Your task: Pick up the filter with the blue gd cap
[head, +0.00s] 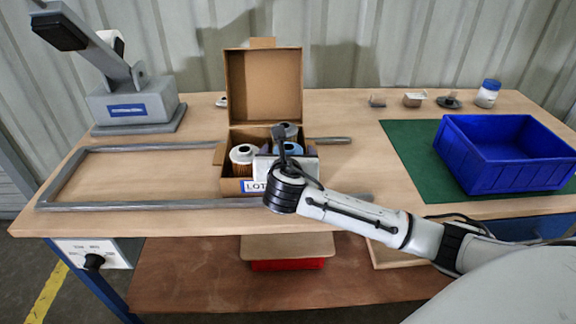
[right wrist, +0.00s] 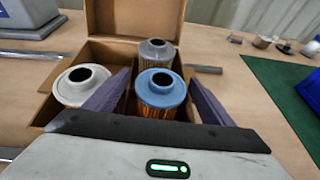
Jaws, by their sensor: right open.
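The filter with the blue cap (right wrist: 161,96) has a dark centre hole and an amber pleated body. It stands upright in the front right compartment of an open cardboard box (head: 231,187); its blue cap (head: 292,148) also shows in the head view, partly behind my right gripper. My right gripper (right wrist: 160,78) is open, with one purple finger on each side of the blue cap. I cannot tell whether either finger touches it. A white-capped filter (right wrist: 80,85) stands to the left and a grey-capped filter (right wrist: 157,52) behind. My left gripper is out of view.
The raised box lid (head: 264,86) stands at the back. A grey frame (head: 110,206) lies on the table around the box. A blue crate (head: 490,170) on a green mat (head: 410,150) stands right, a grey device (head: 130,103) left.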

